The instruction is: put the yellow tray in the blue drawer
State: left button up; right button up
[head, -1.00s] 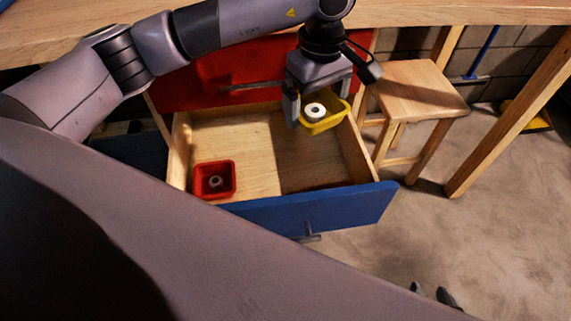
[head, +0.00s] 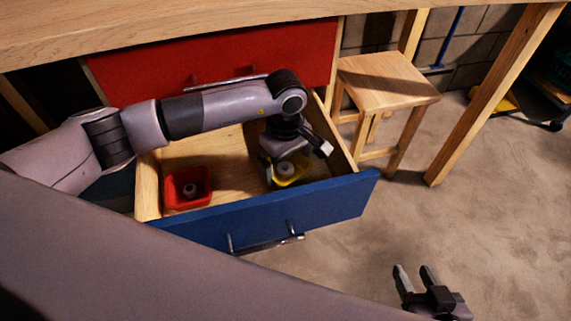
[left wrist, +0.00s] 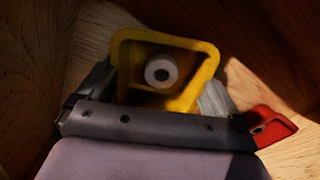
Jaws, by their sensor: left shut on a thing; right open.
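The yellow tray (head: 297,170) is inside the open blue drawer (head: 330,196), towards its right side. It holds a white ring-shaped piece (head: 285,170). My left gripper (head: 283,172) is shut on the tray and reaches down into the drawer. In the left wrist view the yellow tray (left wrist: 207,68) sits between the fingers, close to the wooden drawer walls, with the white ring (left wrist: 161,71) in it. I cannot tell whether the tray touches the drawer floor. My right gripper (head: 415,276) is open and empty over the floor at the lower right.
A red drawer front (head: 230,55) is above. A wooden stool (head: 385,80) stands right of the drawer.

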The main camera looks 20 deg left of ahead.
pick_arm(q)
jog(key=shift+f, duration=0.3)
jog(key=o, duration=0.6)
jog(key=shift+f, duration=0.1)
jog(key=shift+o, duration=0.4)
pick_arm(e)
jog(key=shift+w+a+r, duration=0.15)
jog(key=shift+r, duration=0.15)
pick_arm(q)
jog(key=shift+r, duration=0.25)
notch_tip(320, 180, up, 12)
jog(key=p, duration=0.2)
pick_arm(e)
jog(key=shift+s+d+f, duration=0.25)
jog(key=shift+d, duration=0.2)
jog(key=shift+s+d+f, duration=0.2)
jog(key=shift+d, duration=0.25)
